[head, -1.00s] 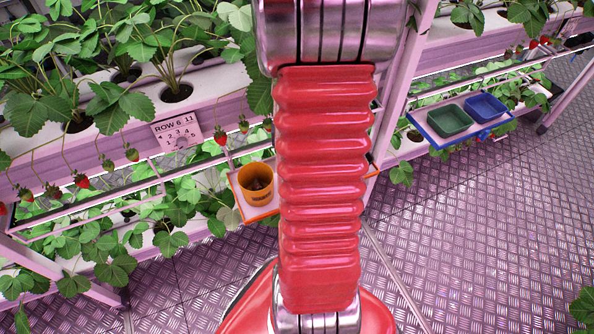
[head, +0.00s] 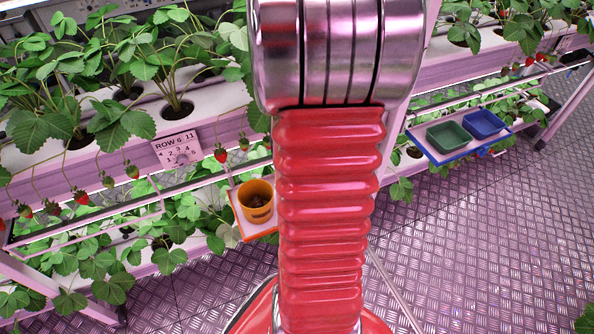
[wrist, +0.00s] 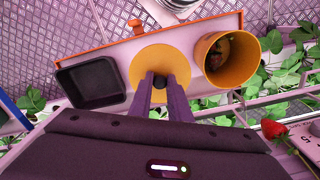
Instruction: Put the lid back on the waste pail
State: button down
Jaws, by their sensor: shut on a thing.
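The waste pail (head: 256,201) is an orange-yellow open tub with dark bits inside, standing on a small shelf in the head view. In the wrist view the pail (wrist: 226,59) stands uncovered at the right. The lid (wrist: 148,66) is a flat yellow-orange disc with a dark knob, left of the pail. My gripper (wrist: 160,84) is shut on the lid's knob. Whether the lid touches the shelf or hangs just above it I cannot tell. In the head view my arm hides the gripper and the lid.
The shelf (wrist: 110,52) is pale with an orange edge. A black tray (wrist: 90,82) sits on it, left of the lid. A strawberry (wrist: 273,129) hangs at the right. A second shelf holds a green tray (head: 449,137) and a blue tray (head: 484,124).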

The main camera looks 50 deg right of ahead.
jog(key=w+a+r, duration=0.6)
jog(key=a+r, duration=0.1)
jog(key=a, duration=0.3)
jog(key=shift+w+a, duration=0.3)
jog(key=shift+f, duration=3.1)
jog(key=shift+f, duration=0.1)
dwell(0.4)
jog(key=c, duration=1.1)
grip_release()
